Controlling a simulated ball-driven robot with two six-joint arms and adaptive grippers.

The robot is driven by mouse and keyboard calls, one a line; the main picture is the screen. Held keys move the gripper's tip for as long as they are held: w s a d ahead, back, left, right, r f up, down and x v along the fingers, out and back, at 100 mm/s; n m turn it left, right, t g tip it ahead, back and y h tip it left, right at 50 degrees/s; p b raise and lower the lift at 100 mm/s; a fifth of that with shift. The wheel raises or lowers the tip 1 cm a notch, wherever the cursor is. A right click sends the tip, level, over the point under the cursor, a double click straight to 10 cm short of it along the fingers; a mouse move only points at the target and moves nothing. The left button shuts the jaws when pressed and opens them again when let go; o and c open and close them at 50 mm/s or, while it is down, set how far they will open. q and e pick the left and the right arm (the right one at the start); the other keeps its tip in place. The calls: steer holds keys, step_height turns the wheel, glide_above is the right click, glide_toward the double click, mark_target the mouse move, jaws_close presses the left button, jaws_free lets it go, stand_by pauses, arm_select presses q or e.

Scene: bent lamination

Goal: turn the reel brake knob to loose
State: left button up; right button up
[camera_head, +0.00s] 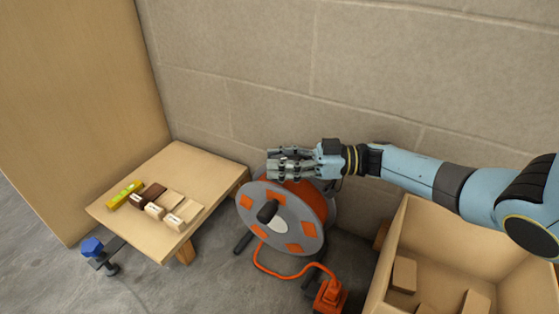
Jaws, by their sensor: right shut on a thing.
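The cable reel (311,208) stands on the floor against the wall, with a grey front disc, orange patches and a black grip (267,211) on its face. My right gripper (272,164) is at the top of the reel, fingers pointing left. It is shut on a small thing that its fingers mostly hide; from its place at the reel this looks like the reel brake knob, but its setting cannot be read. My left gripper is not in view.
A low wooden board (190,165) at the left carries a yellow level (124,195) and several sample blocks. A blue-headed clamp (92,246) is at its front. An orange cable runs to an orange socket box (330,296). A wooden crate (388,250) with blocks stands right.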

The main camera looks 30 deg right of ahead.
steer(key=o, duration=1.2)
step_height(320, 180, up, 10)
